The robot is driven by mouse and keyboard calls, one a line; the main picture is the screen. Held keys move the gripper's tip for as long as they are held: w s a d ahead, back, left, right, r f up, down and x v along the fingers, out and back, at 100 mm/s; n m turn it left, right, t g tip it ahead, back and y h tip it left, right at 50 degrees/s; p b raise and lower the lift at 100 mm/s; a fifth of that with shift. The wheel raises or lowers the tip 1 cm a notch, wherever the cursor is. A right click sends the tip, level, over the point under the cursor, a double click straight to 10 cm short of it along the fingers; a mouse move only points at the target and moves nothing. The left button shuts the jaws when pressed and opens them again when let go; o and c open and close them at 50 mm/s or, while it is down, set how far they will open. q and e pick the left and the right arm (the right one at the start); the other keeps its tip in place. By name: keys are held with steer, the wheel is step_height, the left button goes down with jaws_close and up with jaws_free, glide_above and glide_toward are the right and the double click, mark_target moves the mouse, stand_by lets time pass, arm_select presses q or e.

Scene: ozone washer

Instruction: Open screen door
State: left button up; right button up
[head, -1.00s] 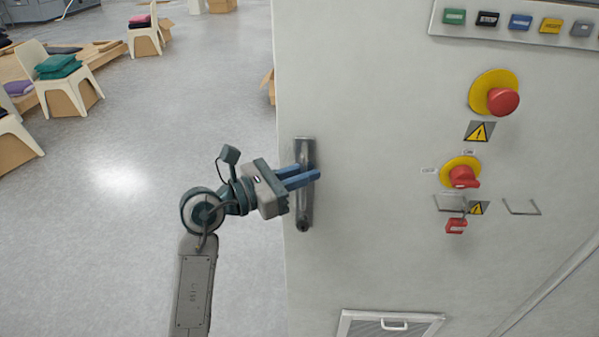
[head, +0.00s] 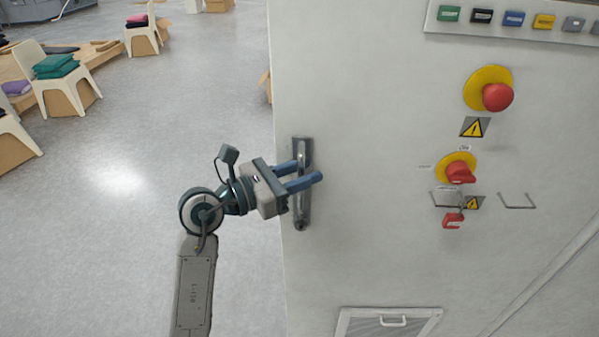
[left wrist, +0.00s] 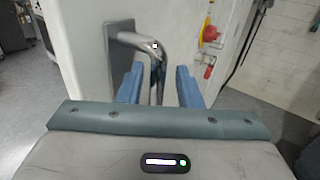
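A large grey-white door panel (head: 370,250) carries a vertical metal handle (head: 303,213) near its left edge. My left gripper (head: 312,170) is at the handle's middle, with its two blue fingers pointing right across it. In the left wrist view the handle's curved bar (left wrist: 158,52) runs between the two fingers (left wrist: 158,85), with gaps visible beside it. The fingers are open and do not look clamped. They hide the middle of the handle in the head view. My right gripper is not in view.
The panel has a red stop button (head: 498,97), a red rotary switch (head: 460,173) and a row of coloured buttons (head: 513,18). A framed vent with a small handle (head: 393,321) is below. Open floor (head: 120,200) lies left, with chairs (head: 62,75) farther back.

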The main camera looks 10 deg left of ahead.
arm_select(q)
steer(key=shift+a, duration=0.1)
steer(key=shift+s+a+f, duration=0.1)
steer(key=shift+s+a, duration=0.05)
steer(key=shift+a, duration=0.05)
steer(key=b+v, duration=0.4)
steer(key=v, duration=0.6)
steer(key=shift+s, duration=0.1)
stand_by(0.5)
